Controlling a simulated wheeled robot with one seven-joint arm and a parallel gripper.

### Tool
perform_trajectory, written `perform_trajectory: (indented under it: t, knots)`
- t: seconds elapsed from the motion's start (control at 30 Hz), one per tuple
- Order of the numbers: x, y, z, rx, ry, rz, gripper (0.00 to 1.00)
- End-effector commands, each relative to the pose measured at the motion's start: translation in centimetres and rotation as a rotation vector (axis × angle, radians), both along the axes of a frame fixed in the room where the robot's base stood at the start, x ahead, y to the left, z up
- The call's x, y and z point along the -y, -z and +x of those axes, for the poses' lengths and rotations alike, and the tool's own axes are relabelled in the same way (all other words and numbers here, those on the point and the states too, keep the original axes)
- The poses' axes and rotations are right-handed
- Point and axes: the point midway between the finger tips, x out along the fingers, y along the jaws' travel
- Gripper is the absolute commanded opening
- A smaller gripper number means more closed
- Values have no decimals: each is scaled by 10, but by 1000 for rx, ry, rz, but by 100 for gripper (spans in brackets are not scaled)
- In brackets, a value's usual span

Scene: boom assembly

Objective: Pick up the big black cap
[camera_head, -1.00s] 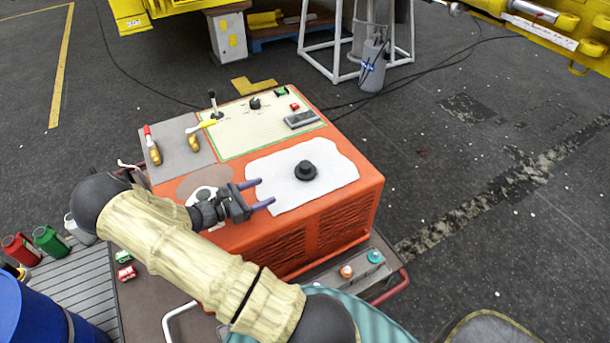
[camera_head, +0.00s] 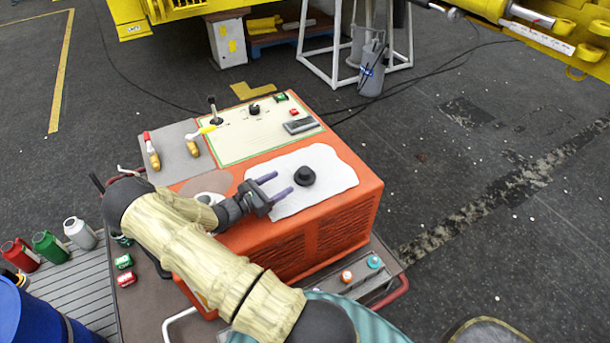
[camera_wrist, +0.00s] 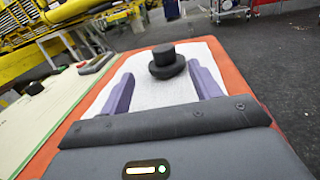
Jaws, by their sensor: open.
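The big black cap (camera_head: 305,176) sits upright on a white cloth-like patch (camera_head: 325,160) on top of the orange box (camera_head: 345,215). It has a wide round base and a narrower top. My gripper (camera_head: 281,186) is open, with its two purple fingers pointing at the cap from the left. In the wrist view the cap (camera_wrist: 166,62) stands ahead, between the lines of the fingers (camera_wrist: 163,88) and near their tips. The fingers do not appear to touch it.
A control panel (camera_head: 245,135) with a lever, knob and buttons lies behind on the box. Yellow-handled tools (camera_head: 192,146) are at its left. Red, green and white containers (camera_head: 50,246) stand at the far left. The floor at right is mostly clear.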

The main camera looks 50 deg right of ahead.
Motion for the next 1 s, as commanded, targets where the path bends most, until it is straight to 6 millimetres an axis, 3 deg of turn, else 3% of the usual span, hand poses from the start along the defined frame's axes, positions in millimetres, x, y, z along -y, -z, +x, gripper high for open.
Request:
perform_trajectory:
  t: [0.23, 0.73, 1.0]
  knots:
    - [43, -1, -8, 0, 4, 0, 63]
    - [57, 0, -11, 0, 7, 0, 63]
    - [93, 2, -22, -1, 9, 0, 63]
